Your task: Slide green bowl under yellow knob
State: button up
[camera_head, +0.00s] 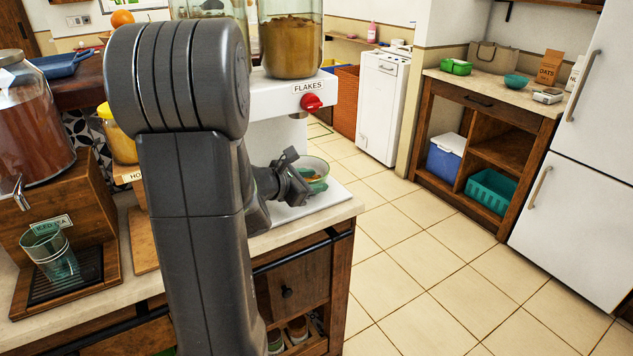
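No yellow knob is in view; my arm covers the left part of the dispenser (322,88). My gripper (297,178) is at the bowl's left side, low over the white base. It overlaps the bowl's edge in the picture, and I cannot tell whether it touches the bowl. Its fingers are small and partly seen side-on, so their opening is unclear.
The white base (337,200) is bare at the front right, near the counter's edge. To the left are a yellow-lidded jar (118,135), an iced tea dispenser (60,205) and stacked glasses (50,250). Across the tiled floor stands a shelf unit (500,95) with a teal bowl (516,81).

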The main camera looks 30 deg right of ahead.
jog(key=shift+x, duration=0.85)
grip_shut()
jog(key=shift+a, duration=0.15)
